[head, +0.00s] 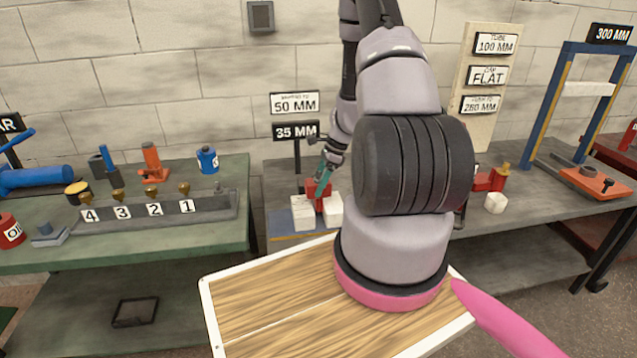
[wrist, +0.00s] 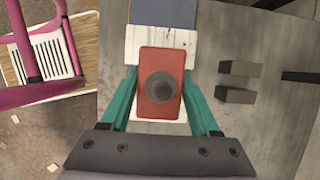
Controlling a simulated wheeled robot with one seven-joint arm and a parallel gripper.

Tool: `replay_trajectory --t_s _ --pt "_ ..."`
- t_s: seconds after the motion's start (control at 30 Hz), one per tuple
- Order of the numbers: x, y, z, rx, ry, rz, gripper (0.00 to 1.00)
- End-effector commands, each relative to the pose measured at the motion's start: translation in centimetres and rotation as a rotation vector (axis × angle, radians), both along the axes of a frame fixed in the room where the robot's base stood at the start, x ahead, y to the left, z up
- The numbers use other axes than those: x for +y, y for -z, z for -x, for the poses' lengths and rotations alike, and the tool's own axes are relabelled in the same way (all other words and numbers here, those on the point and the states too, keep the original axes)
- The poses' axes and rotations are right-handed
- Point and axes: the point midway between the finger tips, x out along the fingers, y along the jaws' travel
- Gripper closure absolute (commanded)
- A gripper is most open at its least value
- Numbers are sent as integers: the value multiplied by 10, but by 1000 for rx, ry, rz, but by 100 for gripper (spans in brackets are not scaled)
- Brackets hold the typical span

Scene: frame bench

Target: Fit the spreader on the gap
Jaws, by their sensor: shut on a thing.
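A red block with a round dark grey knob on top, which looks like the spreader (wrist: 144,110), is between the teal fingers of my gripper (wrist: 160,82) in the wrist view. The fingers are shut on its two sides. White blocks show beyond it (wrist: 150,38) and at its near end (wrist: 160,127); the red block covers the gap between them. In the head view my gripper (head: 323,178) points down at the red spreader (head: 318,190), between a left white block (head: 303,213) and a right one (head: 334,208). How deep it sits I cannot tell.
The white blocks stand on a blue plate (head: 283,226) on the grey bench. A sign reading 35 MM (head: 296,131) stands behind. On the green bench at left is a numbered rack (head: 160,210). Dark grey blocks (wrist: 238,69) lie right of my gripper.

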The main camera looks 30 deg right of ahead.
Motion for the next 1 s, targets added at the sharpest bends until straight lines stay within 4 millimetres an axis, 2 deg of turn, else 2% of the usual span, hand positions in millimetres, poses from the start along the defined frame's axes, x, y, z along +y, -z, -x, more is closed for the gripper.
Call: replay_trajectory --t_s 1.0 --pt "0 22 -1 -2 -1 -1 100"
